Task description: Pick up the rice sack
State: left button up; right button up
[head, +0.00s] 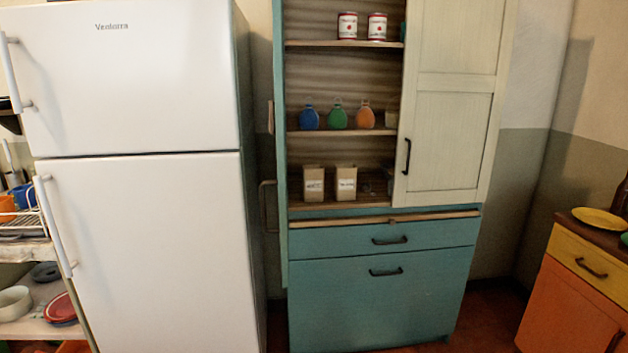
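Two tan paper-like packages with small white labels stand upright on the lowest open shelf of the teal cabinet. They are the left package (313,186) and the right package (346,186), side by side with a small gap. They look like possible sacks, but the labels are too small to read, so I cannot tell which one is the rice sack. Neither of my grippers is in view.
The teal cabinet (341,242) has a cream door (448,140) covering its right side. Higher shelves hold two red-and-white cans (347,26) and blue, green and orange containers (337,117). A white fridge (150,240) stands left; an orange-yellow cabinet (570,305) stands right.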

aim_at(313, 175)
jog(key=i+l+u, duration=0.15)
jog(key=i+l, duration=0.5)
jog(key=i, duration=0.2)
jog(key=i+l+u, duration=0.15)
jog(key=i+l, duration=0.65)
jog(key=i, duration=0.05)
